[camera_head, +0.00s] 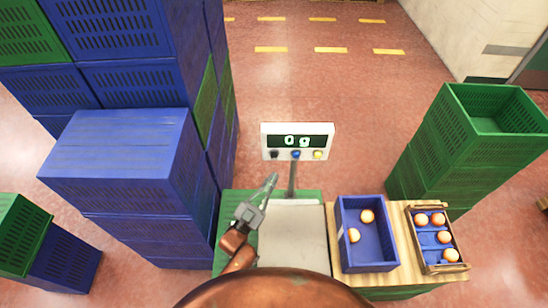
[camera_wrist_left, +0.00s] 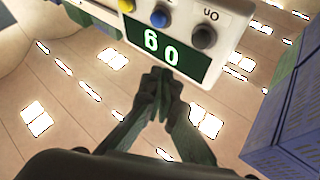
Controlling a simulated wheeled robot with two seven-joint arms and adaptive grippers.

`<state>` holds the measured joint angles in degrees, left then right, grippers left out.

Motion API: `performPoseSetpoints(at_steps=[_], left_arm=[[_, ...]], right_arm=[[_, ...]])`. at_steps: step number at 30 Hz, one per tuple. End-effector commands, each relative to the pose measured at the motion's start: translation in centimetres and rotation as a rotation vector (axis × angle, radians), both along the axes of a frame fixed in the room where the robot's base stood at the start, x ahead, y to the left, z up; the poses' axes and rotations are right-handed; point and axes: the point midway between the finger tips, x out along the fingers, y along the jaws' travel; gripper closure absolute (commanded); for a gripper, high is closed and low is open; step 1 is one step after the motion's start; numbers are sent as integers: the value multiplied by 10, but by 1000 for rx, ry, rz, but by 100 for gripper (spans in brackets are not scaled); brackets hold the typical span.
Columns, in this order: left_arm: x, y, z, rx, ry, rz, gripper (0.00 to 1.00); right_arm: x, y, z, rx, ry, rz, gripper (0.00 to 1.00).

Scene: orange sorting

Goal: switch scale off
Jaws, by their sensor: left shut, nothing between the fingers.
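The scale's white display head (camera_head: 297,128) stands on a thin post behind the bare scale plate (camera_head: 300,240). Its screen is lit and reads "0 g". Below the screen are a black button (camera_head: 274,154), a blue button (camera_head: 295,155) and a yellow button (camera_head: 318,154). In the left wrist view, the black button (camera_wrist_left: 204,37) has a label by it that looks like "on". My left gripper (camera_head: 272,179) is shut and empty, below and a little left of the display head. My right gripper is out of view.
A blue crate (camera_head: 345,250) with two oranges stands right of the plate, beside a wooden-edged box (camera_head: 411,235) of several oranges. Tall stacks of blue crates (camera_head: 125,145) rise at left, green crates (camera_head: 455,165) at right. Floor behind the display is clear.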

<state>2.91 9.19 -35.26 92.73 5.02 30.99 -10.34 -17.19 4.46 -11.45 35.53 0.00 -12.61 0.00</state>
Motion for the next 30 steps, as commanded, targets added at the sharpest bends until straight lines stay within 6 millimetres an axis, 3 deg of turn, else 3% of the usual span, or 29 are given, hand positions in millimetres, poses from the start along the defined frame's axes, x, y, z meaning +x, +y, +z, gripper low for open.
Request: performPoseSetpoints(at_steps=[6, 12, 30], left_arm=[[31, 0, -3, 1, -1, 0, 100], [49, -1, -2, 1, 1, -1, 100], [56, 0, 0, 1, 1, 0, 100]], right_arm=[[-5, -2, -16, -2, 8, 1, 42], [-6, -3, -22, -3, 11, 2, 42], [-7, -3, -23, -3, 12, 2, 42]])
